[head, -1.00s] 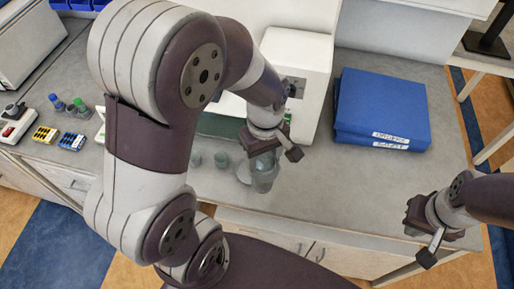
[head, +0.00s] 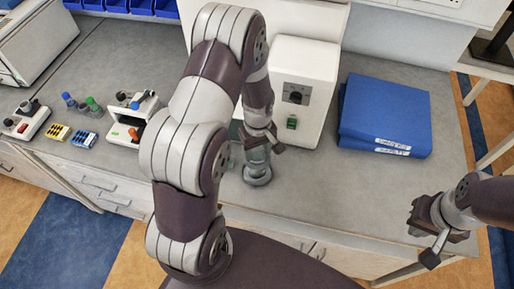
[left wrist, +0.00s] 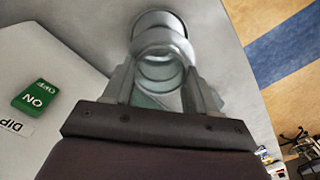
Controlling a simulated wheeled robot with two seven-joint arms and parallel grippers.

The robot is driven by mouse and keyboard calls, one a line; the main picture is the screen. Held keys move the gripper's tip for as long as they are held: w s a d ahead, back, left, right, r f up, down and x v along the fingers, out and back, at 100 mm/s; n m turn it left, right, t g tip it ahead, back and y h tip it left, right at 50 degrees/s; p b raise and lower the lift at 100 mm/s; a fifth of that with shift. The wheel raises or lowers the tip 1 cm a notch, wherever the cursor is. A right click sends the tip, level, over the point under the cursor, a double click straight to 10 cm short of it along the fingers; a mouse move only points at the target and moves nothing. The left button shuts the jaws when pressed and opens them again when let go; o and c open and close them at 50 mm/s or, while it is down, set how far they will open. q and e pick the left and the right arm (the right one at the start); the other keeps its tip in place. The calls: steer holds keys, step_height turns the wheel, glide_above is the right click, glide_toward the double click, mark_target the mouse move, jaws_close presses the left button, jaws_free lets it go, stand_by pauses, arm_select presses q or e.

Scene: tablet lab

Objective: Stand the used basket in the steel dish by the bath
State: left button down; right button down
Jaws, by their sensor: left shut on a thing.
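My left gripper (head: 258,143) is shut on the used basket (head: 257,158), a greenish, clear-looking cylinder held upright. The steel dish (head: 257,180) is a round grey dish on the bench, right under the basket. In the left wrist view, the basket (left wrist: 160,68) sits between the fingers of my left gripper (left wrist: 162,85), with the dish rim (left wrist: 158,17) just beyond it. I cannot tell whether the basket touches the dish floor. The white bath (head: 308,70) stands behind. My right gripper (head: 425,230) is off the bench's front right; its jaw opening is unclear.
The bath's green switch (left wrist: 36,97) is close by in the left wrist view. Blue binders (head: 385,115) lie at the right. A small white device (head: 133,118), capped bottles (head: 92,104) and battery-like packs (head: 82,140) are at the left. The front right of the bench is clear.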

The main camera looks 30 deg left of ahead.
arm_select(q)
steer(key=shift+c, duration=1.6)
jaws_free()
steer(key=shift+s, duration=0.15)
